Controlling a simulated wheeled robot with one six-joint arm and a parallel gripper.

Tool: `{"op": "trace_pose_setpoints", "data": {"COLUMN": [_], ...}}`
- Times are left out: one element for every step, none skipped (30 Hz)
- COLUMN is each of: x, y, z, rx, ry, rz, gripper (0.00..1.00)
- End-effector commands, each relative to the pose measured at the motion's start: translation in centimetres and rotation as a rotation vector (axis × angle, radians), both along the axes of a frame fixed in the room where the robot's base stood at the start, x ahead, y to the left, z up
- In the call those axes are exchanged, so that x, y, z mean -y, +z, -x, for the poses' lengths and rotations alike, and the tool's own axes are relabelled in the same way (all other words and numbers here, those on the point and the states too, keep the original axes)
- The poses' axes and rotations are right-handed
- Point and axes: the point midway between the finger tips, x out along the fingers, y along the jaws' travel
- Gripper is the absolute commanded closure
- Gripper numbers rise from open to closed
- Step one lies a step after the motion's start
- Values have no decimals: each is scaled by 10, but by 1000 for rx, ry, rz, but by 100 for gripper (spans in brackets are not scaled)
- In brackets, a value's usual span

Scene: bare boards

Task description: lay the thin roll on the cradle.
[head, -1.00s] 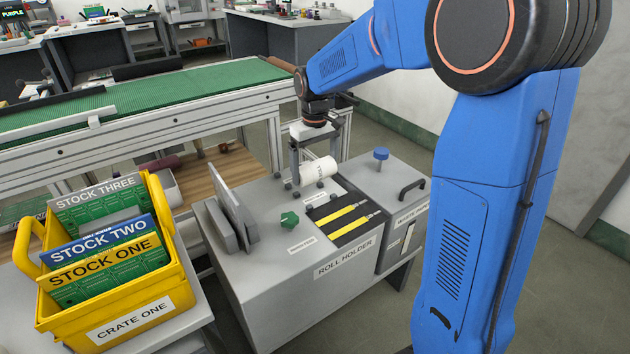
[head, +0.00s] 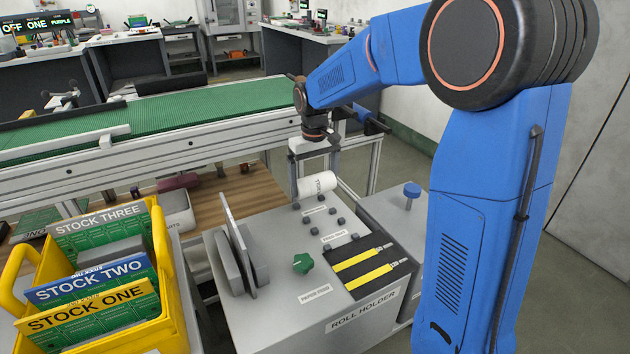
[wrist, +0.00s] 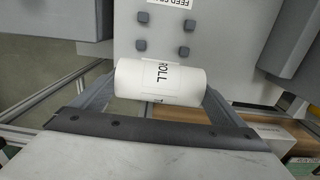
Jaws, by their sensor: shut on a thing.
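My gripper (head: 316,178) is shut on a white printed roll (head: 322,184), with a finger at each end of it. The wrist view shows the roll (wrist: 160,80) crosswise between the fingers, its label reading "ROLL". The roll hangs at the far edge of the grey roll holder (head: 320,285). In the wrist view, several pegs (wrist: 188,27) are apart from the roll.
A green knob (head: 302,263), upright grey plates (head: 236,245) and a black panel with yellow strips (head: 360,258) are on the holder. A yellow crate (head: 165,290) stands left. A green conveyor (head: 200,108) runs behind. A blue-knobbed grey unit (head: 411,190) stands right.

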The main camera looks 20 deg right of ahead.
Motion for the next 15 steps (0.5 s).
{"op": "trace_pose_setpoints", "data": {"x": [0, 0, 0, 0, 0, 0, 0, 0, 0, 0, 0, 0, 0, 0, 0], "y": [0, 0, 0, 0, 0, -1, -1, -2, -4, -5, -7, -9, -12, -14, -17], "z": [0, 0, 0, 0, 0, 0, 0, 0, 0, 0, 0, 1, 1, 1, 1], "rx": [0, 0, 0, 0, 0, 0, 0, 0, -1, -1, -2, -2, -2, -2, -1], "ry": [0, 0, 0, 0, 0, 0, 0, 0, 0, 0, 0, 0, 0, 0, 0], "rz": [0, 0, 0, 0, 0, 0, 0, 0, 0, 0, 0, 0, 0, 0, 0], "gripper": [36, 36, 36, 36, 36, 36, 36, 36, 36, 36, 36, 36, 36, 36, 36]}}
